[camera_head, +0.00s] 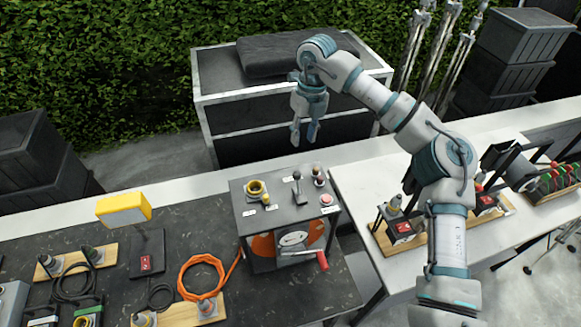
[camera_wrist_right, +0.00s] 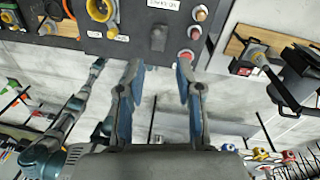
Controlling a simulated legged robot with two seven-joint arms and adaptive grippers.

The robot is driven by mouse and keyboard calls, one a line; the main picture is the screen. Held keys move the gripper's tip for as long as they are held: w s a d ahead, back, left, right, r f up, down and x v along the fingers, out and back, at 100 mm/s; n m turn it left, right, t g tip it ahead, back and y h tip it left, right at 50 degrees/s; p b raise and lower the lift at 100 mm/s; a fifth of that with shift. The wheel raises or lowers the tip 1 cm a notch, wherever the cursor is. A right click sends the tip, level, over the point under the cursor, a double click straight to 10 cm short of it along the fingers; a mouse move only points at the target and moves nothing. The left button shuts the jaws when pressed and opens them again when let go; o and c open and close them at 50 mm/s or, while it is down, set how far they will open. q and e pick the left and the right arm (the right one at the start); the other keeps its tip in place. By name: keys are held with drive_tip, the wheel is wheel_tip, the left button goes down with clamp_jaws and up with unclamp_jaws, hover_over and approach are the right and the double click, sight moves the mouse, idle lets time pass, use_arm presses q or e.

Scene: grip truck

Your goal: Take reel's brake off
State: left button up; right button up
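The reel (camera_head: 283,241) is a dark box with an orange drum inside. A crank with a red handle (camera_head: 322,261) is on its front. Its top panel (camera_head: 260,189) carries a yellow round socket (camera_head: 256,190), a black lever (camera_head: 297,188), small knobs and a red button (camera_head: 326,199). The lever also shows in the right wrist view (camera_wrist_right: 158,38); I cannot tell for sure that it is the brake. My right gripper (camera_head: 303,138) hangs above and behind the reel, touching nothing. In the wrist view its two fingers (camera_wrist_right: 158,72) are apart and empty. My left gripper is not in view.
A yellow lamp (camera_head: 125,209) and an orange coiled cable (camera_head: 202,278) are left on the dark table (camera_head: 330,295). A white table (camera_head: 358,184) with socket boards is at right. A dark case (camera_head: 245,110) stands behind, with open floor between.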

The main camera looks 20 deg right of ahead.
drive_tip(key=s+d, duration=0.1)
drive_tip(key=s, duration=0.1)
drive_tip(key=p, duration=0.2)
hover_over(298, 175)
drive_tip(key=f, duration=0.8)
drive_tip(key=shift+s+d+f, duration=0.15)
drive_tip(key=shift+d, duration=0.1)
drive_tip(key=f, duration=0.4)
drive_tip(key=a+f+p, duration=0.1)
drive_tip(key=f, duration=0.1)
drive_tip(key=shift+f, duration=0.2)
drive_tip(key=shift+d+f, duration=0.3)
drive_tip(key=shift+f, duration=0.2)
drive_tip(key=shift+d+f, duration=0.25)
drive_tip(key=shift+f, duration=0.2)
drive_tip(key=shift+a, duration=0.1)
drive_tip(key=shift+a+r, duration=0.1)
drive_tip(key=shift+a, duration=0.2)
drive_tip(key=c, duration=0.5)
clamp_jaws()
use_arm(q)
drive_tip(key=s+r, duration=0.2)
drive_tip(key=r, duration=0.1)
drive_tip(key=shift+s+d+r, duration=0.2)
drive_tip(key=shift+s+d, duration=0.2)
use_arm(e)
drive_tip(key=shift+r, duration=0.1)
